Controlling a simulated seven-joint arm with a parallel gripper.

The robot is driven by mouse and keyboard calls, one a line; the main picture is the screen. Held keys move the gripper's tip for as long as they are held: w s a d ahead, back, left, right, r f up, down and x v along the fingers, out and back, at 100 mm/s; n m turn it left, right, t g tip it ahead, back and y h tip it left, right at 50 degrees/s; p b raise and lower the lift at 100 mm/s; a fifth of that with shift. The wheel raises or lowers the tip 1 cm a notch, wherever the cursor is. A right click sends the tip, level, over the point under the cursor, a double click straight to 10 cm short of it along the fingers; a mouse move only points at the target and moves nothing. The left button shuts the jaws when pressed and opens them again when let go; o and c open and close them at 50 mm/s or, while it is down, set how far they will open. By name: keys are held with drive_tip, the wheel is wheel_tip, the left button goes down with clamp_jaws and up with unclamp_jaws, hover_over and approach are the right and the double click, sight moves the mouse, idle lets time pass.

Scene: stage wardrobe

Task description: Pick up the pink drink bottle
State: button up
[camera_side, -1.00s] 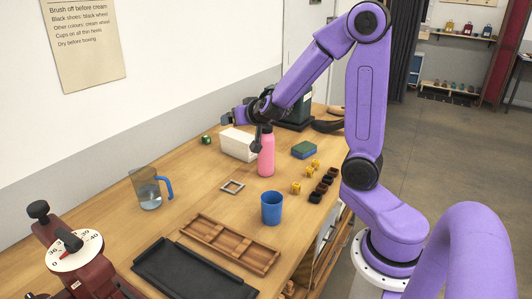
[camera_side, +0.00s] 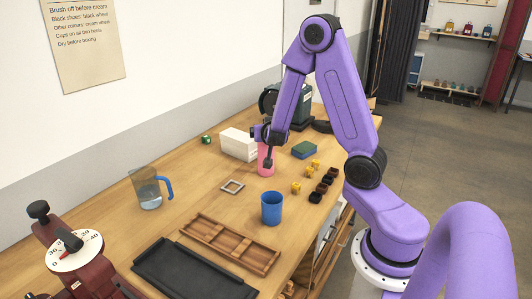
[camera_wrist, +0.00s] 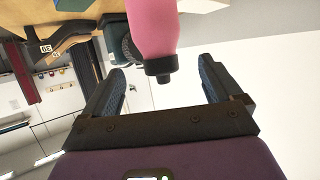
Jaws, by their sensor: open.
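The pink drink bottle (camera_side: 266,171) stands upright on the wooden table (camera_side: 215,178). In the side view, my gripper (camera_side: 268,158) is at its upper part, and a dark finger covers some of it. The wrist view shows things inverted: the pink bottle (camera_wrist: 152,28) hangs from the top edge with its black cap pointing down. My open gripper (camera_wrist: 160,66) has one finger on each side of the cap, with a gap visible on both sides. Nothing is held.
A white box (camera_side: 238,144) stands close behind the bottle on its left. A blue cup (camera_side: 271,208) is in front. A blue-green sponge-like block (camera_side: 304,150) and small yellow blocks (camera_side: 296,187) lie to the right. A pitcher (camera_side: 147,188) stands left.

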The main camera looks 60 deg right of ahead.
sight(266, 151)
drive_tip(key=shift+w+d+f, duration=0.45)
drive_tip(key=shift+d+f, duration=0.15)
drive_tip(key=shift+f, duration=1.15)
drive_tip(key=shift+w+d+f, duration=0.5)
drive_tip(key=shift+d+f, duration=0.15)
drive_tip(key=shift+f, duration=1.15)
drive_tip(key=shift+w+d+f, duration=0.45)
drive_tip(key=shift+d+f, duration=0.15)
drive_tip(key=shift+f, duration=1.15)
drive_tip(key=c, duration=1.5)
drive_tip(key=shift+r, duration=0.2)
wheel_tip(266, 151, up, 10)
drive_tip(key=shift+f, duration=0.15)
